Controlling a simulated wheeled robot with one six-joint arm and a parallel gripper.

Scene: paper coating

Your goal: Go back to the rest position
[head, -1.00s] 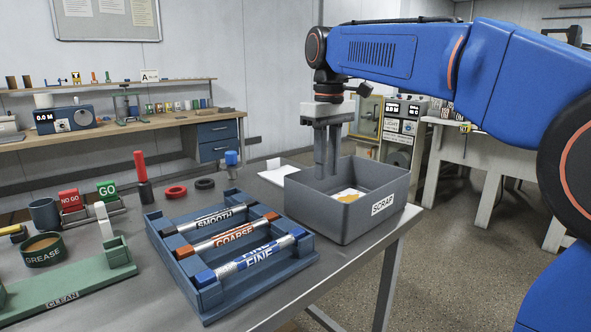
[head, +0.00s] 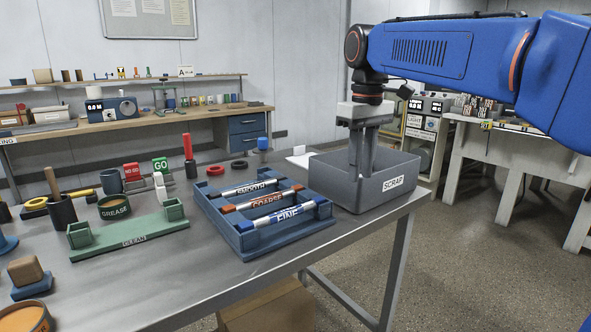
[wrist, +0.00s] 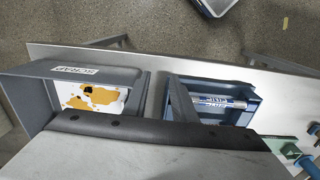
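My gripper (head: 362,172) hangs pointing down over the grey SCRAP bin (head: 393,184) on the right of the bench in the head view. Its two fingers stand a little apart with nothing between them. Whether the tips are below the bin's rim is unclear. The SCRAP bin (wrist: 32,97) also shows there, with a white sheet stained orange-brown (wrist: 92,97) inside. My blue arm reaches in from the upper right of the head view.
A blue rack (head: 240,243) with SMOOTH, COARSE and FINE bars stands left of the bin. The green CLEAN fixture (head: 125,237), GREASE tub (head: 115,210), red upright tool (head: 189,155) and red ring (head: 215,170) stand farther left. Open floor (head: 465,270) lies to the right.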

